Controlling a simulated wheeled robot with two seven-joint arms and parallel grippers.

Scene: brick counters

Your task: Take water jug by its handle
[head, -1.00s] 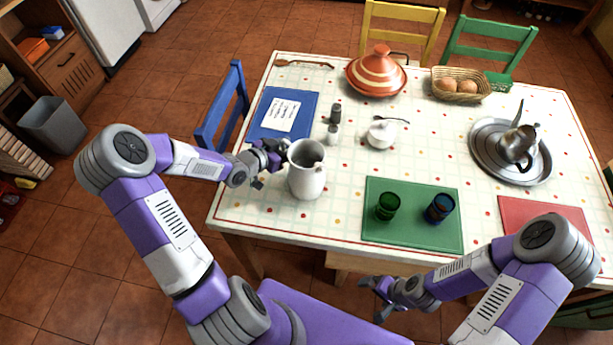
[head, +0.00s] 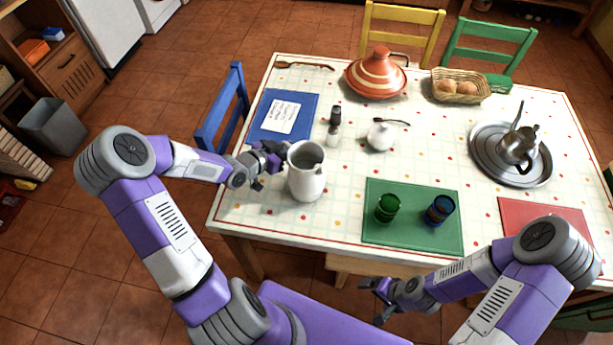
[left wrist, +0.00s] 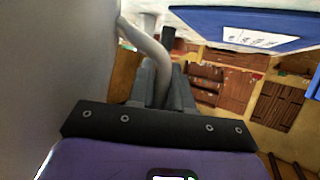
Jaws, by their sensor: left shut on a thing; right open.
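The white water jug (head: 306,175) stands upright on the table, left of the green mat. My left gripper (head: 280,157) is at the jug's left side, shut on its handle. In the left wrist view the curved grey handle (left wrist: 150,50) runs down between the fingers of my left gripper (left wrist: 160,88), and the jug's wall (left wrist: 60,70) fills the left side. In the head view the handle is hidden behind the gripper. My right gripper (head: 376,294) is open and empty, low in front of the table's near edge.
A blue mat (head: 285,108) with a paper lies behind the left gripper. Salt and pepper shakers (head: 334,125) and a sugar bowl (head: 381,135) stand behind the jug. The green mat (head: 410,235) holds two glasses. A blue chair (head: 222,110) stands at the left.

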